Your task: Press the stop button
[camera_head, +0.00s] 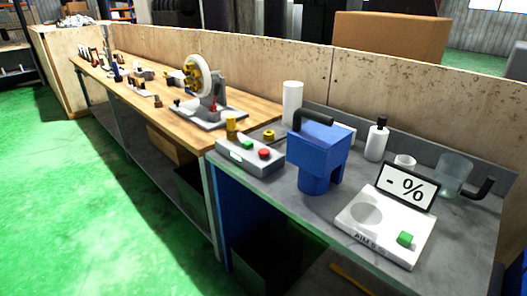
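A grey control box (246,157) sits near the left end of the grey workbench. On its top are a green button (247,143) and a red button (264,152), the red one to the right and nearer the front. Neither button carries a label that I can read. A second green button (404,239) is on the white device with the "- %" screen, at the right. Neither of my grippers shows in the head view, so nothing of mine touches a button.
A blue machine (312,158) with a black handle stands just right of the control box. A white cylinder (292,103), a bottle (377,140) and a glass jar (454,174) stand behind. The wooden bench (150,108) extends left. Green floor (100,220) in front is clear.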

